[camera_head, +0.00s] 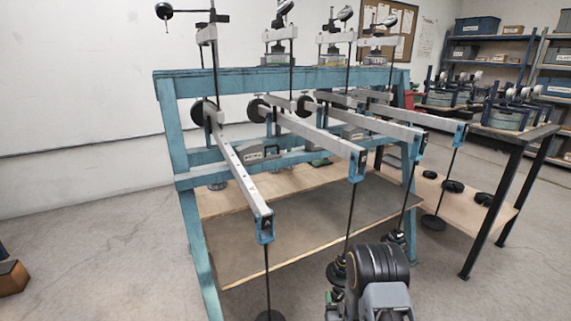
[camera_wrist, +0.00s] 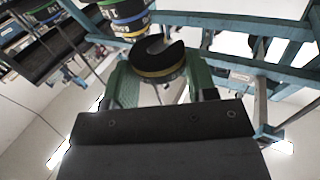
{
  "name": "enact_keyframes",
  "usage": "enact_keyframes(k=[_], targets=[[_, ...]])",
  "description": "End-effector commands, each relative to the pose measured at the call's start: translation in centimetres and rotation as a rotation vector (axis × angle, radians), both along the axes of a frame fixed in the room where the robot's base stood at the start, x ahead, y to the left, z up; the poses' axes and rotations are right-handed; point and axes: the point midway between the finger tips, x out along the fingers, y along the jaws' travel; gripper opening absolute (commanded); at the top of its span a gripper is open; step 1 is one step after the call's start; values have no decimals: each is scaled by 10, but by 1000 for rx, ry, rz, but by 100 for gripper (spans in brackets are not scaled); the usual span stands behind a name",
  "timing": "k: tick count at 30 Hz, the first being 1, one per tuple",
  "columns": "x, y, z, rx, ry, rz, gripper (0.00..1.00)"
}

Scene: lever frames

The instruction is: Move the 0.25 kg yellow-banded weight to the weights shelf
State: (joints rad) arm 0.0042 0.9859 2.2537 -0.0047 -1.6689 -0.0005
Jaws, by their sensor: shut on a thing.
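In the wrist view, my gripper (camera_wrist: 161,66) has its two green fingers shut on the yellow-banded weight (camera_wrist: 160,74), a dark slotted disc with a yellow rim band. A stack of dark weights (camera_wrist: 127,18) with blue and other coloured bands is just beyond it. I cannot tell whether the held weight touches the stack. In the head view, my arm's dark wrist hides the gripper and the held weight. Dark weights (camera_head: 338,270) hang on a rod just left of my arm. I cannot tell which surface is the weights shelf.
A blue lever frame (camera_head: 180,140) with long grey beams (camera_head: 240,175) and hanging rods fills the middle. Wooden boards (camera_head: 300,240) lie beneath. A table (camera_head: 515,132) stands at right, with bin racks (camera_head: 490,50) behind. Floor at the lower left is mostly clear.

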Motion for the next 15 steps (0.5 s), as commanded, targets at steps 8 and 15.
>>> enact_keyframes(k=[8,15], targets=[[-9,0,101,0,-1,0,29],[-17,0,180,0,-2,-1,29]])
